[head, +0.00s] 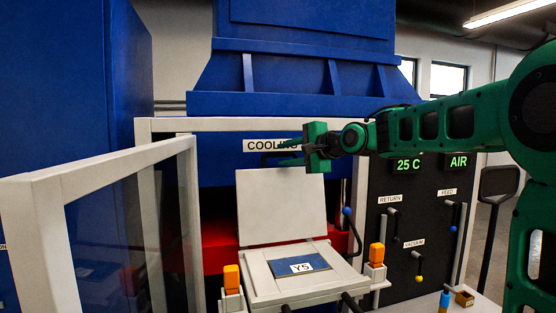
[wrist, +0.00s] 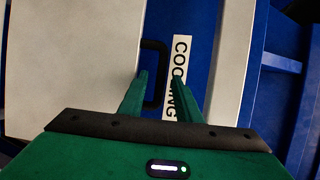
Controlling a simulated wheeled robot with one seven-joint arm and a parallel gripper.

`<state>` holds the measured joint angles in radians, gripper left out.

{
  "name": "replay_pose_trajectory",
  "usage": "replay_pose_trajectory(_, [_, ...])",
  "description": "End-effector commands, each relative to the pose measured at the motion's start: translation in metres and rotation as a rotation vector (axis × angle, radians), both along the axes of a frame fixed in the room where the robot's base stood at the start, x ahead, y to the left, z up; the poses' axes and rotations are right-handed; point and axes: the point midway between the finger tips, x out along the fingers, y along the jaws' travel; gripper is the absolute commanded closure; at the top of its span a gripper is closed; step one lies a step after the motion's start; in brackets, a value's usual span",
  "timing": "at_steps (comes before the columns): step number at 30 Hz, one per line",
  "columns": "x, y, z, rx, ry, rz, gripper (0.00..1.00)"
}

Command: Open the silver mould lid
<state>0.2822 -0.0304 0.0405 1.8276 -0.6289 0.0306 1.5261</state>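The silver mould lid (head: 281,205) is a flat pale plate standing raised, close to upright, at the back of the mould base (head: 300,288). In the base lies a blue panel marked Y5 (head: 302,268). The lid also fills the left of the wrist view (wrist: 75,60). A black handle (wrist: 154,75) sticks out from its edge there. My gripper (head: 288,155) is at the lid's top edge. In the wrist view its fingers (wrist: 158,82) are apart, with part of the handle showing between them; I see no finger closed on it.
A blue hood with a COOLING label (head: 272,146) is behind the lid. Orange clamps (head: 232,277) (head: 376,254) flank the base. A white-framed clear door (head: 110,220) stands open at left. A black control panel (head: 410,240) with levers is at right.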

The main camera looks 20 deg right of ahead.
Motion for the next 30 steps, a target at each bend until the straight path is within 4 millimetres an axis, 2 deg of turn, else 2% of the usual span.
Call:
replay_pose_trajectory(3, [0.016,0.009,-0.005,0.001,0.001,0.004,0.69])
replay_pose_trajectory(7, [0.026,0.012,-0.007,0.000,0.001,0.001,0.69])
replay_pose_trajectory(19, [0.031,0.015,-0.008,0.000,0.000,0.001,0.69])
replay_pose_trajectory(23, [0.031,0.015,-0.008,0.000,0.000,0.001,1.00])
replay_pose_trajectory(30, [0.030,0.011,-0.009,-0.001,-0.002,-0.003,1.00])
